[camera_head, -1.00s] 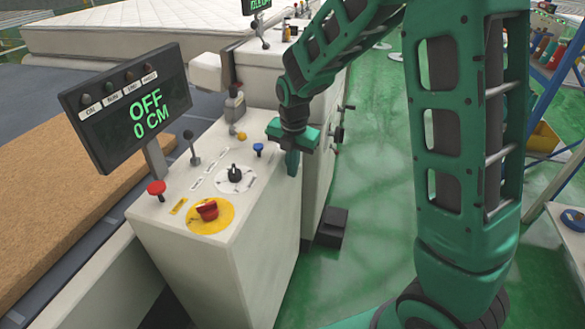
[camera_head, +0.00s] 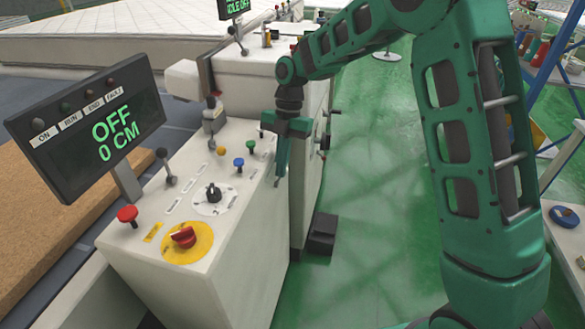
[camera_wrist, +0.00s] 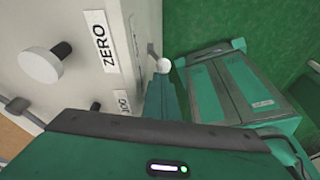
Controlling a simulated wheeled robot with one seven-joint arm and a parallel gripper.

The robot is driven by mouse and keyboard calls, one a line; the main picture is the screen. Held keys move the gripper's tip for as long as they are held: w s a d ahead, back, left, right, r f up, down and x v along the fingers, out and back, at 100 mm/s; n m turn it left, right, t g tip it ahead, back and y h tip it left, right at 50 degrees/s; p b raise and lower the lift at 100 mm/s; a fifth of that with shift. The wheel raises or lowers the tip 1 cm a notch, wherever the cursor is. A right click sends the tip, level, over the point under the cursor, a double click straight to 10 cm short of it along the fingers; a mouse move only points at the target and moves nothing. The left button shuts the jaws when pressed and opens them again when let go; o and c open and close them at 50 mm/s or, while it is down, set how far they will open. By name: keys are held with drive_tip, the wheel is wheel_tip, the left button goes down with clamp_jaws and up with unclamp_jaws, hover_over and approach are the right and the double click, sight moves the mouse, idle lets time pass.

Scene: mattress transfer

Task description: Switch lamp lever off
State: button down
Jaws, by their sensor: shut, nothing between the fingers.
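No control in view carries a readable lamp label, so I cannot tell for sure which is the lamp lever. In the wrist view a small lever with a white ball knob (camera_wrist: 163,65) stands at the fingertips of my gripper (camera_wrist: 161,82); I cannot tell if they touch. In the head view my gripper (camera_head: 277,183) points down, shut and empty, at the right edge of the white console (camera_head: 232,262).
The console top holds a red mushroom button (camera_head: 127,214), a red switch on a yellow disc (camera_head: 184,238), a black dial (camera_head: 213,192), a blue button (camera_head: 239,163) and a green button (camera_head: 251,145). A dark box (camera_head: 322,233) lies beside it.

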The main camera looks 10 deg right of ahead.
drive_tip(key=w, duration=0.1)
drive_tip(key=w+d, duration=0.1)
drive_tip(key=w, duration=0.1)
drive_tip(key=w+d, duration=0.1)
drive_tip(key=shift+w+d+f, duration=0.1)
drive_tip(key=shift+w+d, duration=0.1)
drive_tip(key=shift+w, duration=0.05)
idle(0.5)
drive_tip(key=shift+d, duration=0.1)
drive_tip(key=s+a+v, duration=0.1)
drive_tip(key=v, duration=0.9)
drive_tip(key=shift+a+r, duration=0.2)
drive_tip(key=shift+r, duration=0.15)
